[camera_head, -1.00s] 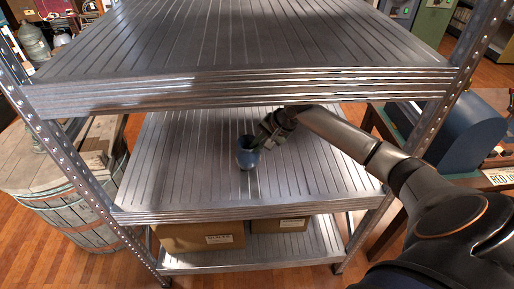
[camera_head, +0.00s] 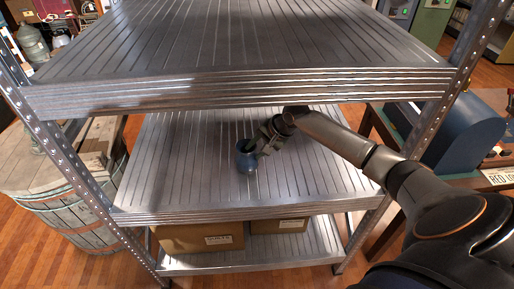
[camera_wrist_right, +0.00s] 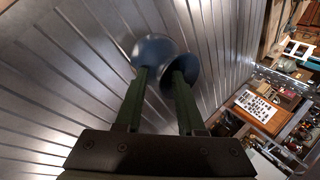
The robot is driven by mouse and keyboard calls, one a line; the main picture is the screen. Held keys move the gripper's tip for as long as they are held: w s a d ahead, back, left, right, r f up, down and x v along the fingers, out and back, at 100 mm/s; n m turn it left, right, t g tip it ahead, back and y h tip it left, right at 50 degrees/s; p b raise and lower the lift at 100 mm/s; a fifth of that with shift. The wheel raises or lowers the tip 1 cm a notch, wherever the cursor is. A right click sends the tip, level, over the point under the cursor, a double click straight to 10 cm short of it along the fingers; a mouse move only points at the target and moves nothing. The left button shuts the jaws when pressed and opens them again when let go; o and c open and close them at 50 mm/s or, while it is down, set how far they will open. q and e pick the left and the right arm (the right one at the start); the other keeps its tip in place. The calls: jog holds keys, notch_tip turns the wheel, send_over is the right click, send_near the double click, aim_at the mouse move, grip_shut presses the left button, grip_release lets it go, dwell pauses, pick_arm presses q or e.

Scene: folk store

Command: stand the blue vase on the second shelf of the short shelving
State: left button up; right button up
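The blue vase (camera_head: 247,158) stands upright on the second shelf (camera_head: 190,180) of the metal shelving, near the middle. Its dark open mouth faces up. My right gripper (camera_head: 263,147) is just to the right of the vase, close to its rim. In the right wrist view, the gripper's two green fingers (camera_wrist_right: 162,78) are apart, and their tips overlap the vase's body and flared rim (camera_wrist_right: 184,72). Whether the tips touch the vase is hard to tell. My left gripper is out of view.
The top shelf (camera_head: 240,88) overhangs the vase. Cardboard boxes (camera_head: 200,238) sit on the lowest shelf. A wooden barrel (camera_head: 75,215) is at the left and a blue rounded object (camera_head: 460,130) on a table at the right. The second shelf is otherwise clear.

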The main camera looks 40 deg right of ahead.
jog(key=shift+r, duration=0.1)
jog(key=s+d+r, duration=0.1)
jog(key=s+d, duration=0.3)
jog(key=s, duration=0.7)
jog(key=shift+s+d+p, duration=0.35)
